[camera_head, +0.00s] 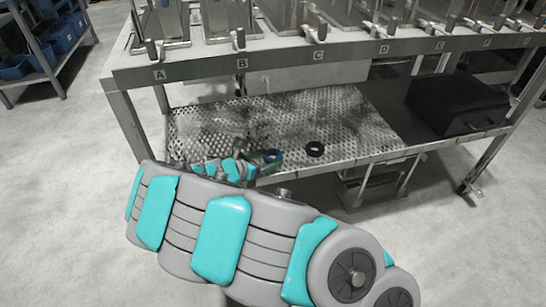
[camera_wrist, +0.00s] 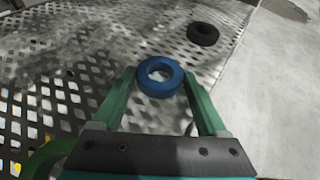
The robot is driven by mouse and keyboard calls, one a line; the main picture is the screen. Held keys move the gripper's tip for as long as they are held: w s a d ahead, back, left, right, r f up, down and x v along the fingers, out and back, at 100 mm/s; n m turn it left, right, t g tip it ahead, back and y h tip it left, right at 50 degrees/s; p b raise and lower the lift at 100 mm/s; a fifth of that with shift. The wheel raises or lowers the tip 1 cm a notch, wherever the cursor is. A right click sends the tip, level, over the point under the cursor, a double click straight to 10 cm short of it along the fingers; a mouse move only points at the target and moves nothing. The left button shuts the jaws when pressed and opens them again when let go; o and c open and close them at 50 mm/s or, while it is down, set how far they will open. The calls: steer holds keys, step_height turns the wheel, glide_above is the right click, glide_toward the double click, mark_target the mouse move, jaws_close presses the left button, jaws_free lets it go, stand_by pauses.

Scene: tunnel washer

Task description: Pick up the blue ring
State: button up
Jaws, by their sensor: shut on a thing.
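The blue ring (camera_wrist: 160,89) is between the green fingers of my gripper (camera_wrist: 160,90) in the wrist view. Both fingertips touch its sides, and the ring's hole faces the camera. In the head view the blue ring (camera_head: 273,156) shows at the end of my gripper (camera_head: 270,158), over the front part of the perforated metal shelf (camera_head: 355,110). My arm hides part of the shelf's front left. I cannot tell whether the ring still rests on the shelf or hangs just above it.
A black ring (camera_head: 315,149) lies on the shelf to the right of the blue one. A black box (camera_head: 456,103) stands at the shelf's right end. A labelled beam (camera_head: 290,60) runs above the shelf. Blue bins (camera_head: 60,42) sit on a rack at the far left.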

steer(key=c, duration=0.5)
steer(key=shift+r, duration=0.1)
